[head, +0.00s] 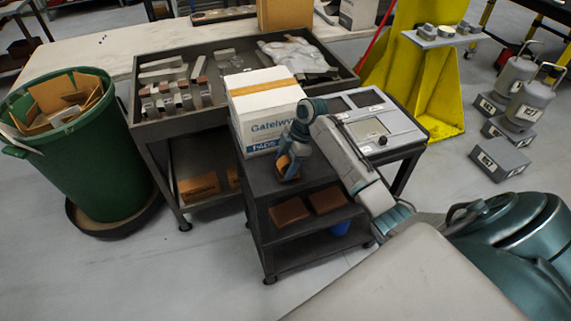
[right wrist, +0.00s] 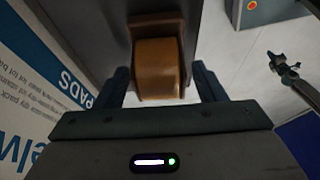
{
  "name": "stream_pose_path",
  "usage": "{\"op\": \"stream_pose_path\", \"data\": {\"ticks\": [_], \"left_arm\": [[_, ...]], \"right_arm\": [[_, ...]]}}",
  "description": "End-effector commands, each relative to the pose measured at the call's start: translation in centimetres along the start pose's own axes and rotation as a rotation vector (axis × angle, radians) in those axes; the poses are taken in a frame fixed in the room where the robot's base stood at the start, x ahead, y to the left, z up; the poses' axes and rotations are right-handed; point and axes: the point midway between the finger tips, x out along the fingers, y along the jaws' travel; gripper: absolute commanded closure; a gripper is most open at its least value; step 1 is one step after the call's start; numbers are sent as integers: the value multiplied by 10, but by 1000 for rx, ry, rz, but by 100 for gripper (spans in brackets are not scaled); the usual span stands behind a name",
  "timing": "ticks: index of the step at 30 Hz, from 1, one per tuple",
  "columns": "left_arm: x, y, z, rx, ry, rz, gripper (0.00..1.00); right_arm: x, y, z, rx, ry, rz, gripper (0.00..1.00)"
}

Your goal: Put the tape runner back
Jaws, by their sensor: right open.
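The orange-brown piece at my right gripper (head: 287,170), which looks like the tape runner, is on or over the front part of the dark cart's top (head: 325,172). In the right wrist view this rounded tan piece (right wrist: 158,72) sits against a darker brown part. My right gripper's two fingers are spread on either side of it, with a gap on both sides. In the head view the gripper hides part of it, and I cannot tell whether it rests on the cart. My left gripper is in neither view.
A white box (head: 262,122) stands close left of my right gripper. A grey panel with dark recesses (head: 400,128) lies to the right. Brown pieces (head: 289,212) lie on the shelf below. A dark bench tray (head: 150,128) is behind, and a green bin (head: 90,165) stands left.

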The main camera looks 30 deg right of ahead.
Motion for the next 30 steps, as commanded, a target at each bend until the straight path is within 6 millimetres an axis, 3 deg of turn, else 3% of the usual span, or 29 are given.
{"op": "stream_pose_path", "data": {"ticks": [15, 21, 30], "left_arm": [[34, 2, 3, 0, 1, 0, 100], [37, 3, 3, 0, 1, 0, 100], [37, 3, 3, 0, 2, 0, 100]], "right_arm": [[-98, 1, 2, -1, -2, 3, 36], [-114, 0, 1, 1, 0, 0, 36], [-115, 0, 0, 1, 0, 0, 36]]}}
